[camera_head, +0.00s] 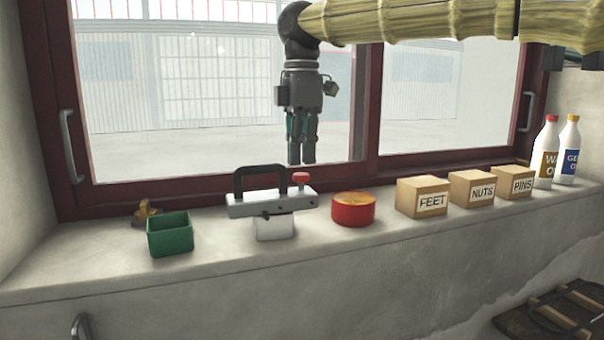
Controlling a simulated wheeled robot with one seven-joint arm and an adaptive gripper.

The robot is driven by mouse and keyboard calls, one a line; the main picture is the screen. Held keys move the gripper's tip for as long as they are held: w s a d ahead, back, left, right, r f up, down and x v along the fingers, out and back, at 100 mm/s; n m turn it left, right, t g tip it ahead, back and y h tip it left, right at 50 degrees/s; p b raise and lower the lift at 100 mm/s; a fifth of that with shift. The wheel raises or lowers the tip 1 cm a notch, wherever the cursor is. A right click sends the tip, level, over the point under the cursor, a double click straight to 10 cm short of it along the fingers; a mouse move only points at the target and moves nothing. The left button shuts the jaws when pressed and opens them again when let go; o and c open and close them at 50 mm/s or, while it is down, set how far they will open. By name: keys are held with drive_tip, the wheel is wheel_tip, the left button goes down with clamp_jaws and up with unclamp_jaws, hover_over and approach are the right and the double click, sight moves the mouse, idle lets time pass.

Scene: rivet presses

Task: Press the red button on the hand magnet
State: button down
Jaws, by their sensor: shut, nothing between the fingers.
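The hand magnet (272,206) is a grey bar with a black handle on top, resting on a white block (274,228) on the window sill. Its red button (300,178) stands up at the right end of the bar. My gripper (301,161) points straight down, its fingers shut and empty. In the picture its fingertips are just above the red button; the exact gap in height and depth cannot be told from this one view.
On the sill (110,263), a green bin (170,236) and a small brass-coloured object (145,210) stand left. A red round tin (353,210), boxes labelled FEET (422,198), NUTS (472,190) and PINS (513,183), and two bottles (546,155) stand right. The window (220,100) is behind.

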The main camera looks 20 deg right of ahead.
sight(302, 174)
drive_tip(key=shift+f+b, duration=0.4)
drive_tip(key=shift+f, duration=1.05)
drive_tip(key=shift+r, duration=0.1)
idle(0.4)
drive_tip(key=shift+r+p, duration=1.05)
drive_tip(key=shift+r, duration=2.4)
